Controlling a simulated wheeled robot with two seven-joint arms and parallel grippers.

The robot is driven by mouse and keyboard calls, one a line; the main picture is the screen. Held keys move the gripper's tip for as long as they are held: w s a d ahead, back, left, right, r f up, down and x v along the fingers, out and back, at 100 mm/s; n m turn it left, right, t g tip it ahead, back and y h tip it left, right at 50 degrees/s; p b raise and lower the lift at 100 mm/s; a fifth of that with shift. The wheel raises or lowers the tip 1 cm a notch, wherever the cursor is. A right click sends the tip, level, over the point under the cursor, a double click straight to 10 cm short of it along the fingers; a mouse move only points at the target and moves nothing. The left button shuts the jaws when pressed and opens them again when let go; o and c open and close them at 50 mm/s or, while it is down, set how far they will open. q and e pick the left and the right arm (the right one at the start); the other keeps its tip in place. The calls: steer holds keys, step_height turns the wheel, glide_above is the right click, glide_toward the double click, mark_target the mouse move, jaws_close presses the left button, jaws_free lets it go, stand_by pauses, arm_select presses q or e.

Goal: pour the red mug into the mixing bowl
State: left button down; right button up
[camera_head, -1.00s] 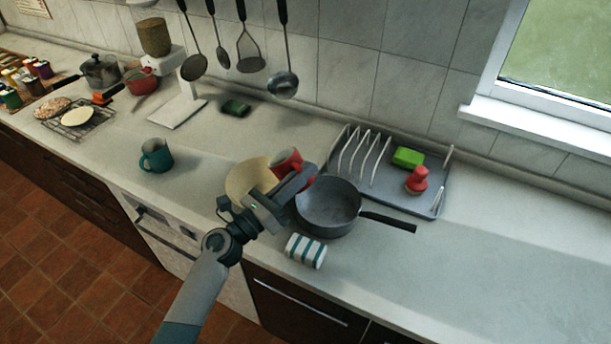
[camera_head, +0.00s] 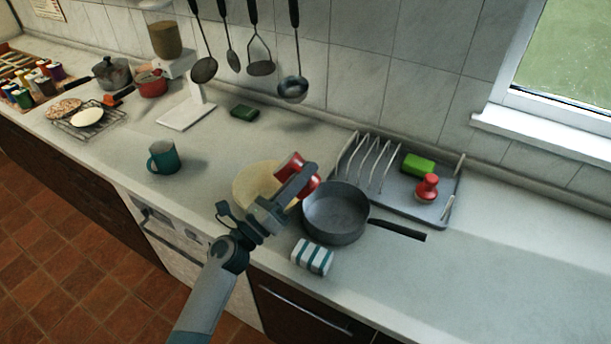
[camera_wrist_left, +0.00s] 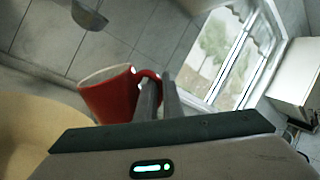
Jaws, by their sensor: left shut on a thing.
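The red mug (camera_head: 287,165) is held in the air above the right side of the cream mixing bowl (camera_head: 245,187). My left gripper (camera_head: 306,177) is shut on the mug, at its handle. In the left wrist view the fingers (camera_wrist_left: 158,98) close at the handle of the red mug (camera_wrist_left: 112,98), and its mouth faces up and left. In the head view the mug is tilted. Its contents cannot be seen. The bowl (camera_wrist_left: 25,125) also shows at the left of the wrist view. My left arm and gripper hide part of the bowl. My right gripper is out of view.
A grey frying pan (camera_head: 335,213) stands close right of the bowl, and a striped sponge (camera_head: 312,256) lies in front. A dish rack (camera_head: 400,192) is behind the pan. A teal mug (camera_head: 163,158) stands left. The right counter is clear.

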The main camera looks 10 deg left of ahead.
mark_target(283, 169)
arm_select(q)
steer(key=shift+w+a+r+n+t, duration=0.1)
steer(key=shift+a+r+n+t, duration=0.15)
steer(key=shift+r+n+t, duration=0.4)
steer(key=shift+w+a+f+n+t+y+b, duration=0.15)
steer(key=shift+a+n+t+y+b, duration=0.25)
steer(key=shift+n, duration=0.5)
steer(key=shift+a+f+n+t+y+b, duration=0.15)
steer(key=shift+a+f+n+y+b, duration=0.15)
steer(key=shift+n+y, duration=0.45)
steer(key=shift+w+a+f+n+t+y+b, duration=0.1)
steer(key=shift+a+n+t+y+b, duration=0.25)
steer(key=shift+n, duration=0.75)
steer(key=shift+w+a, duration=0.1)
steer(key=shift+w+a+f+n+t+y+b, duration=0.2)
steer(key=shift+a+n+y+b, duration=0.1)
steer(key=shift+a+n, duration=0.3)
steer(key=shift+w+a+f+n+t+y+b, duration=0.15)
steer(key=shift+a+n+y, duration=0.15)
steer(key=shift+a+n, duration=0.3)
steer(key=shift+r, duration=0.1)
steer(key=shift+w+a+r+n+t+y+p, duration=0.2)
steer(key=shift+a+n+y, duration=0.4)
steer(key=shift+n, duration=0.55)
steer(key=shift+w+a+r+n+t+y+p, duration=0.1)
steer(key=shift+a+r+n+t+y+p, duration=0.25)
steer(key=shift+n+y, duration=0.6)
steer(key=shift+w+a+r+n+t+y+p, duration=0.15)
steer(key=shift+a+n+y, duration=0.4)
steer(key=shift+n, duration=0.75)
